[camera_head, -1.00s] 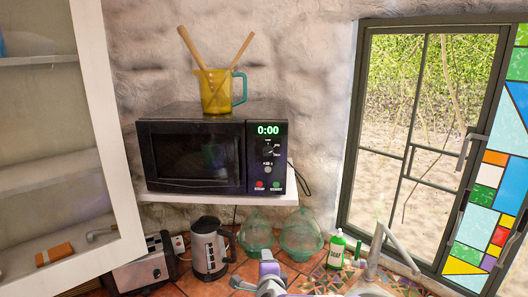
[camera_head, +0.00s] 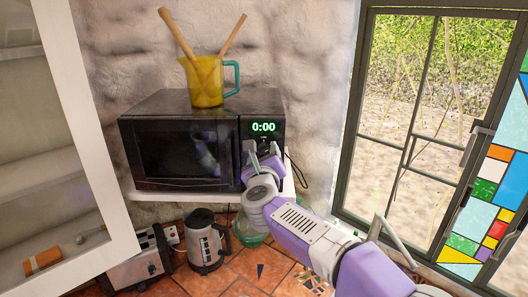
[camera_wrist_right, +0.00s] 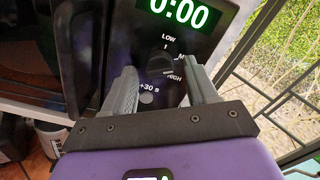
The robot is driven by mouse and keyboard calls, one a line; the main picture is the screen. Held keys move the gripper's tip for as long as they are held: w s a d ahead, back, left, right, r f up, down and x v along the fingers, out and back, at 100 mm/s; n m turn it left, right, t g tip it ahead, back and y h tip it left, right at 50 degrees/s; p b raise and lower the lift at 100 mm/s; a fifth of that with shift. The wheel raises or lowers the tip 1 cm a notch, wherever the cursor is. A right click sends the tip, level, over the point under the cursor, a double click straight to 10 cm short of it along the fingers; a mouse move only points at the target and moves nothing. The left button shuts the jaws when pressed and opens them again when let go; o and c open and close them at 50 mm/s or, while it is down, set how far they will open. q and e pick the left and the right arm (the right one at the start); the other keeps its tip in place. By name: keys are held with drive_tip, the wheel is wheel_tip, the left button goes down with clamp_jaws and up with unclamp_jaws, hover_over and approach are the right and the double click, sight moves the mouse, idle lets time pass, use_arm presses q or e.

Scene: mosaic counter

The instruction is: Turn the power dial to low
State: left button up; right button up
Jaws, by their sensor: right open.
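The black microwave (camera_head: 180,150) stands on a white shelf, its green display (camera_head: 263,127) reading 0:00. The power dial (camera_wrist_right: 160,65) shows in the right wrist view, below the display, with LOW printed above it and HIGH at its lower right. Its exact pointer direction is hard to make out. My right gripper (camera_head: 262,160) is in front of the microwave's control panel and hides the dial in the head view. In the wrist view its open fingers (camera_wrist_right: 161,77) stand on either side of the dial's area; I cannot tell if they touch it. My left gripper is not in view.
A yellow jug (camera_head: 205,83) with wooden utensils stands on the microwave. The +30 s button (camera_wrist_right: 146,98) is just below the dial. A kettle (camera_head: 205,245) and a toaster (camera_head: 140,262) stand on the tiled counter below. A window (camera_head: 400,130) is at the right.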

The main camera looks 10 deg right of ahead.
drive_tip(key=shift+w, duration=0.15)
drive_tip(key=shift+c, duration=0.3)
drive_tip(key=c, duration=1)
drive_tip(key=n+p, duration=0.2)
drive_tip(key=n, duration=0.3)
drive_tip(key=shift+d+r+n, duration=0.1)
drive_tip(key=shift+n, duration=0.3)
drive_tip(key=n+p, duration=0.3)
drive_tip(key=n, duration=0.3)
